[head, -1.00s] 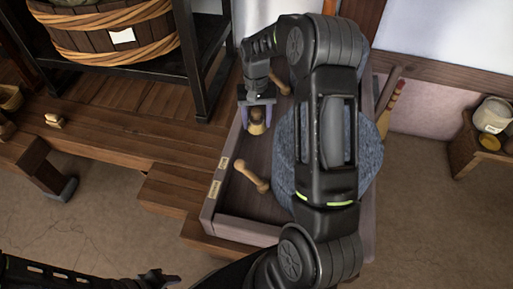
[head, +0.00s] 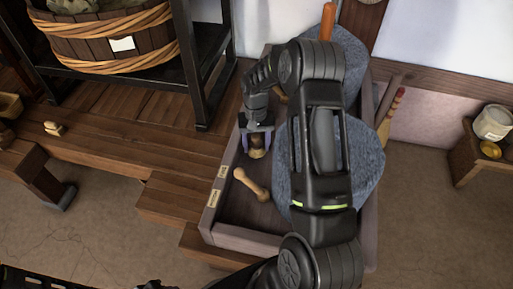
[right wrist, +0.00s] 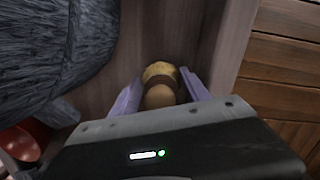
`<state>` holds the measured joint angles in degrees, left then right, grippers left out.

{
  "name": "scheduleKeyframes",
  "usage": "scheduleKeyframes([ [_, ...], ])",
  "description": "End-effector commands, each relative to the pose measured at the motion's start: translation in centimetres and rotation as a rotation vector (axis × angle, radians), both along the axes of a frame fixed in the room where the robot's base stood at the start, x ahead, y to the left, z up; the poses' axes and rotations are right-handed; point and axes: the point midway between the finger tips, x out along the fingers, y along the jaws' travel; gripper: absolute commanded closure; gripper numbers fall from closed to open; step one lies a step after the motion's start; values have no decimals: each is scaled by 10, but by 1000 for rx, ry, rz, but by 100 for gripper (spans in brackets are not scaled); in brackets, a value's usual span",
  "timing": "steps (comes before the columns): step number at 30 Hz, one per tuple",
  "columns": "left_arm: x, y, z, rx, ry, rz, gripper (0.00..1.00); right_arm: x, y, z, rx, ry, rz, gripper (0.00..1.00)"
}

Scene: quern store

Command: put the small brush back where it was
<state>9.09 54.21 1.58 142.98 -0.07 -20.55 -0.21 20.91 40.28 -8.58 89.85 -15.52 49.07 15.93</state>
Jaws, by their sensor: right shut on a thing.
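My right gripper (head: 257,146) is shut on the small brush (head: 257,154), which has a rounded wooden handle and pale straw-coloured bristles. The right wrist view shows the brush (right wrist: 160,71) between the two purple fingers, bristles pointing away from the gripper. The brush is over the left part of the wooden tray (head: 240,235), inside its left wall; I cannot tell whether it touches the floor. Two pale labels, an upper one (head: 222,171) and a lower one (head: 214,197), are on that wall. Only a dark bit of my left gripper (head: 152,285) shows at the bottom edge; its jaws are unclear.
A pale wooden knobbed tool (head: 252,184) lies in the tray just nearer than the brush. Grey quern stones (head: 365,165) fill the tray's middle and right, partly behind my right arm. A black shelf (head: 205,95) with a wooden tub (head: 115,40) stands at the left.

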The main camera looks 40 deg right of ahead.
Motion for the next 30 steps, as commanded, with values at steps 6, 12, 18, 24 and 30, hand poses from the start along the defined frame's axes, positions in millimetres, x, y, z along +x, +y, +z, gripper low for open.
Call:
scheduleKeyframes([
  [6,0,0,-2,0,0,0,64,0,0,-18,-1,-1,-1,90],
  [12,0,0,-2,0,0,0,64,0,0,-18,-1,-1,0,90],
  [18,0,0,-4,0,0,0,64,0,0,-21,-1,-1,0,40],
  [24,0,0,-4,0,0,0,64,0,0,-21,-1,-1,0,37],
  [30,0,0,0,0,0,0,64,0,0,-15,-1,-1,0,37],
])
